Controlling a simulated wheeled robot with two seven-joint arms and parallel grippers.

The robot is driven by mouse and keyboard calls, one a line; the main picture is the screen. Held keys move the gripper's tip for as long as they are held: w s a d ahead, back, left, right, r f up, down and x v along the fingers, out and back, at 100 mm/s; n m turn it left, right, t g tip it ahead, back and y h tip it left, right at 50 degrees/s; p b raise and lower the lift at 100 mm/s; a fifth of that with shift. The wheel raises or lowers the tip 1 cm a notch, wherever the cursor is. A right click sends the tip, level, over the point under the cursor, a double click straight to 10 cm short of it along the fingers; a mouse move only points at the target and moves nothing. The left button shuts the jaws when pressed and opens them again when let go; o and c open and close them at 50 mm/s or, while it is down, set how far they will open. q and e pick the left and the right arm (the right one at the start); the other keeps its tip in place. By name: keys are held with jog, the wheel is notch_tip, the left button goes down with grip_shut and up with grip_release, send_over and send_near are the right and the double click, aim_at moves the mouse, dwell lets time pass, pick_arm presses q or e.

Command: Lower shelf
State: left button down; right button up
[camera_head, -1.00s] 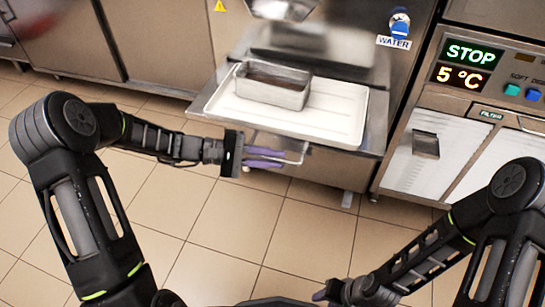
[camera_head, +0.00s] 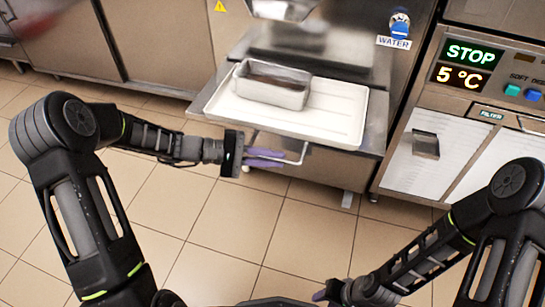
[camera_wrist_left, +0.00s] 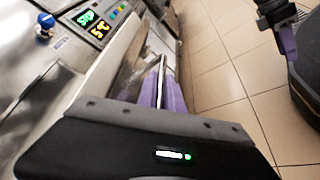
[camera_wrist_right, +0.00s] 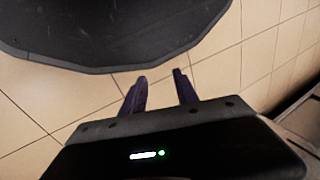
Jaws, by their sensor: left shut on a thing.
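The shelf (camera_head: 207,103) juts out from the machine in the middle of the head view. It bears a white tray (camera_head: 335,120), and a metal pan (camera_head: 272,88) stands on that tray. A thin metal handle (camera_head: 305,151) sticks out below the shelf's front edge. My left gripper (camera_head: 265,158) is shut on the handle. In the left wrist view the bar (camera_wrist_left: 162,80) runs along its purple fingers, which hide part of it. My right gripper (camera_head: 319,296) is low at the bottom of the head view, away from the shelf. In the right wrist view its fingers (camera_wrist_right: 161,76) are apart and empty.
A panel (camera_head: 468,68) reading STOP and 5 °C is on the machine at the right, above a drawer handle (camera_head: 426,145). A blue water tap (camera_head: 400,27) is at the back. The tiled floor (camera_head: 300,225) in front is clear.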

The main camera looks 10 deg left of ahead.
dwell(0.4)
